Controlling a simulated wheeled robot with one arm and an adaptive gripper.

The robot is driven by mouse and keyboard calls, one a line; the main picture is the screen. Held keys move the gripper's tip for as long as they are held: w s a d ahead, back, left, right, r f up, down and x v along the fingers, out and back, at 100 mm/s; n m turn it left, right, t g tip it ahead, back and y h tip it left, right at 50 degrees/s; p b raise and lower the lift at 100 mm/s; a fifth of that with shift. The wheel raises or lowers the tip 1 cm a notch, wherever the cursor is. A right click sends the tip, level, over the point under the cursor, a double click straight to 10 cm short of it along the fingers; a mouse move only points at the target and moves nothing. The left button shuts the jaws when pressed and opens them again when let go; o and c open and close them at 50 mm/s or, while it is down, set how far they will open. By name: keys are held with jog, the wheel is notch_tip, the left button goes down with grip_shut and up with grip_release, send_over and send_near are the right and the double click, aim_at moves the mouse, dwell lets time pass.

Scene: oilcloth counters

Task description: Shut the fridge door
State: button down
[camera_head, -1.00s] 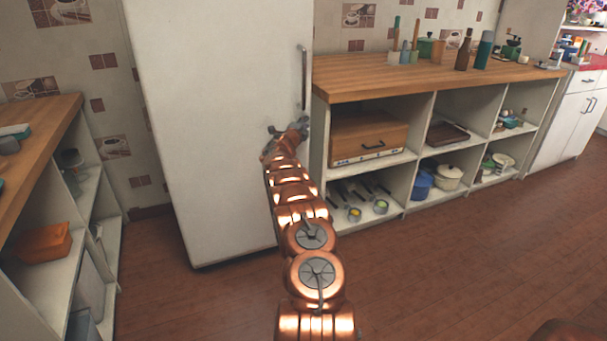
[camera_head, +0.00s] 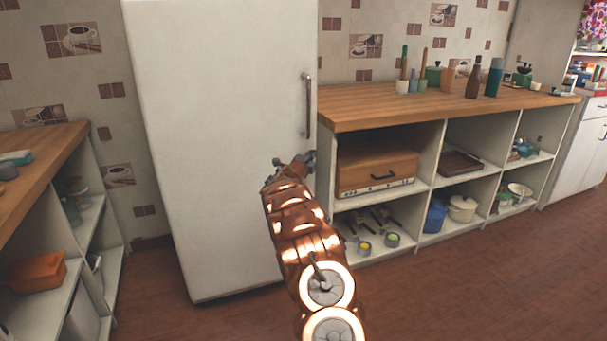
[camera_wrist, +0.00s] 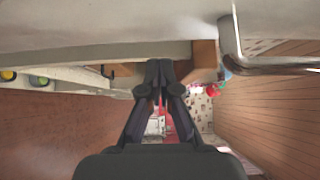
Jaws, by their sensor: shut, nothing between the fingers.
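The white fridge (camera_head: 225,130) stands at the centre left of the head view, its front showing as one flat pale door panel. The metal handle (camera_head: 307,105) is upright near the right edge of the door and also shows large in the wrist view (camera_wrist: 235,55). My gripper (camera_head: 309,159) is just below the handle, by the door's right edge. In the wrist view its fingers (camera_wrist: 159,75) are together and empty, close to the pale door surface (camera_wrist: 90,30). I cannot tell whether they touch it, or whether a narrow gap remains at the door's edge.
A wooden-topped counter (camera_head: 395,103) with open shelves adjoins the fridge on the right, holding a wooden bread box (camera_head: 375,172) and pots. Another shelved counter (camera_head: 40,170) stands at the left. The brown floor (camera_head: 480,270) at the lower right is clear.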

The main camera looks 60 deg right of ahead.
jog(key=s+v, duration=0.1)
jog(key=v, duration=0.9)
jog(key=shift+a, duration=0.15)
